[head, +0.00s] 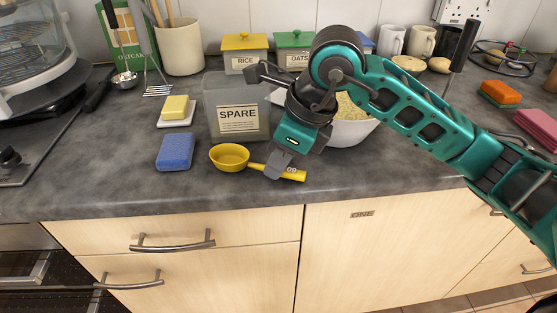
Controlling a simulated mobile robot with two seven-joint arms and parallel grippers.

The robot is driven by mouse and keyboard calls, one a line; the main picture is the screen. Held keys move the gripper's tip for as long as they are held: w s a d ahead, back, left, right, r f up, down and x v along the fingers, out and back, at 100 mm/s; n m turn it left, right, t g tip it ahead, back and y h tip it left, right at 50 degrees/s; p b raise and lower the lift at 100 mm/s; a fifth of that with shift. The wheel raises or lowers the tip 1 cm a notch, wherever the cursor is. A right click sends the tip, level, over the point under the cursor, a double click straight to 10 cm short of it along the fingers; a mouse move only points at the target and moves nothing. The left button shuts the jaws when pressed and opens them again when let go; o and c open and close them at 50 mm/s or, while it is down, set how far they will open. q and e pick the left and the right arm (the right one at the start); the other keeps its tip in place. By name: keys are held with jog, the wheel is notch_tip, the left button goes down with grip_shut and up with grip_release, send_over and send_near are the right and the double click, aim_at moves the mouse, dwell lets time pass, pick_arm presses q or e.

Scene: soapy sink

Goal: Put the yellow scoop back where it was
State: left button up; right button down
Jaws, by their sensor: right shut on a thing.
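The yellow scoop (229,157) lies low over the front of the grey counter, its bowl to the left and its handle to the right. My right gripper (278,169) comes down on the handle from above and is shut on it. The handle end shows to the right of the fingers with a dark marking. I cannot tell whether the scoop touches the counter. A grey bin labelled SPARE (238,120) stands just behind the scoop. A white bowl (352,131) with pale contents stands behind my right gripper, partly hidden by it. My left gripper is not in view.
A blue sponge (175,152) lies left of the scoop, with butter-like yellow block (176,107) on a white dish behind it. RICE (245,55) and OATS (294,51) containers stand at the back. The counter's front edge is close. Free counter lies at far left front.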

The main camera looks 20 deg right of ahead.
jog(key=shift+f, duration=0.1)
jog(key=shift+f, duration=0.1)
jog(key=c, duration=1.5)
grip_release()
jog(key=shift+f, duration=0.1)
jog(key=shift+c, duration=0.2)
jog(key=o, duration=0.4)
jog(key=shift+o, duration=0.2)
